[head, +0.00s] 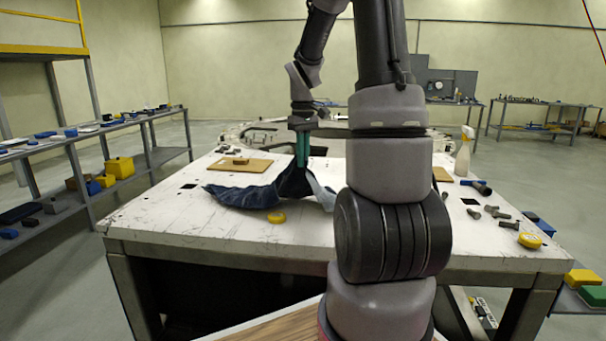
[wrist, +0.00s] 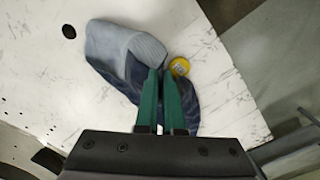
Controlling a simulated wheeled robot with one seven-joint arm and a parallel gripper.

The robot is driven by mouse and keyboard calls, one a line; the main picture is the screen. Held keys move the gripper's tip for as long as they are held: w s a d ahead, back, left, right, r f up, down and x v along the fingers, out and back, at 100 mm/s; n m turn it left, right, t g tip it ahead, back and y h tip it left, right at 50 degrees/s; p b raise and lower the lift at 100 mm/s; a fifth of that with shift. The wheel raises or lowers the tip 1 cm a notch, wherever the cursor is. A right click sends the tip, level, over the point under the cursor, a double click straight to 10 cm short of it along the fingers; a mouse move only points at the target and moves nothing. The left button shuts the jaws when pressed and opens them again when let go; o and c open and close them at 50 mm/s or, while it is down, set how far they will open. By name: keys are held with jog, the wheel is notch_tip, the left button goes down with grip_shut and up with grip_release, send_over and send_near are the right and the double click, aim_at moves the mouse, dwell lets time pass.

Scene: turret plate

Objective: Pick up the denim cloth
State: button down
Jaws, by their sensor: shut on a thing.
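The denim cloth (head: 245,195) is dark blue with a pale grey-blue underside, and lies partly on the white table. Its middle is drawn up into a peak at my gripper (head: 302,163), while its lower parts spread on or near the tabletop. My gripper points down with its green fingers shut on the peak of the cloth. In the wrist view the cloth (wrist: 110,50) spreads beyond the green fingers (wrist: 160,75), with a pale fold at the upper left and dark denim beside and under the fingertips. My arm hides part of the table right of the cloth.
A yellow round tape (head: 276,217) lies at the cloth's front edge. A brown board with a small block (head: 240,161) is behind. The table's front left is clear.

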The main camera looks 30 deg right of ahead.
notch_tip(320, 180, up, 39)
dwell(0.9)
dwell(0.8)
